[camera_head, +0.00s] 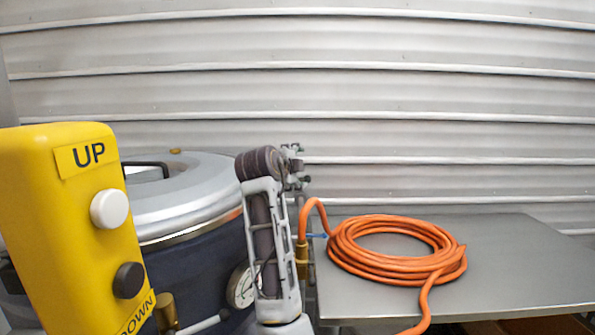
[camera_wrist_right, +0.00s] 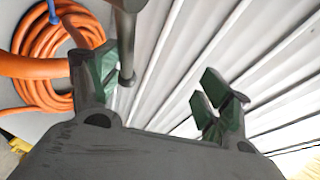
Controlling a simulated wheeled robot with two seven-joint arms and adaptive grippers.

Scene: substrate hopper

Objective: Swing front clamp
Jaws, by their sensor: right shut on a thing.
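The front clamp shows in the right wrist view as a grey metal bar (camera_wrist_right: 127,45), upright beside the left-hand green-padded finger. My right gripper (camera_wrist_right: 160,92) is at this bar and shut on it, though its two fingers look well apart in that view. In the head view my right arm rises in the middle, and the small gripper end (camera_head: 293,165) is partly hidden behind its wrist. The hopper (camera_head: 190,258) is a dark blue vessel with a grey metal lid (camera_head: 190,195), left of my arm. The clamp cannot be made out in the head view. My left gripper is out of view.
A yellow UP/DOWN control box (camera_head: 75,235) stands close at the left and hides part of the hopper. A pressure gauge (camera_head: 241,287) is on the hopper. An orange hose coil (camera_head: 397,250) lies on the grey table (camera_head: 515,260), whose right side is clear. A ribbed metal wall closes the back.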

